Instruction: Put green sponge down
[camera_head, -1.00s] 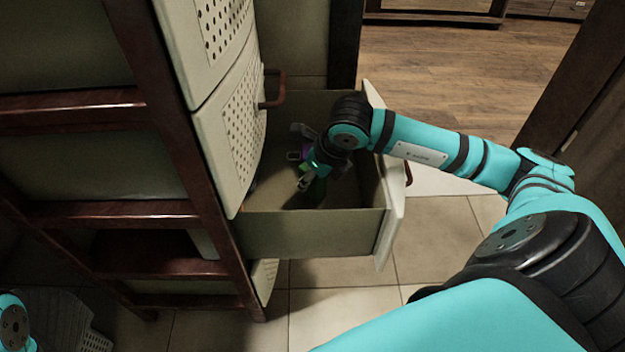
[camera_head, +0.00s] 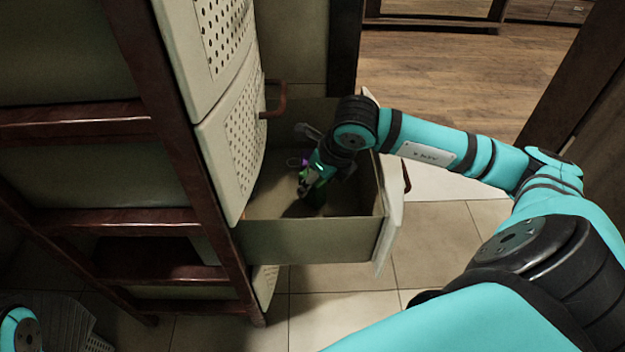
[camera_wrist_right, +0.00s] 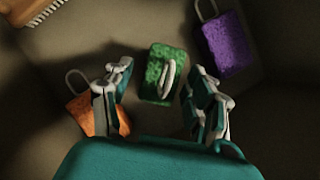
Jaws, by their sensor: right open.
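The green sponge (camera_wrist_right: 158,88) lies on the drawer's floor in the right wrist view, with a pale loop handle on top. My right gripper (camera_wrist_right: 163,98) is open, with one finger on each side of the sponge and a visible gap to both. In the head view, the right gripper (camera_head: 310,178) reaches down inside the open drawer (camera_head: 310,242), and only a bit of green (camera_head: 316,194) shows beside it. My left gripper is out of view; only a piece of my left arm shows at the lower left.
A purple sponge (camera_wrist_right: 226,45) lies to the right and an orange sponge (camera_wrist_right: 95,112) lies by the left finger. A brush (camera_wrist_right: 35,10) is at the upper left. The drawer's walls surround the gripper; the cabinet (camera_head: 235,150) stands left.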

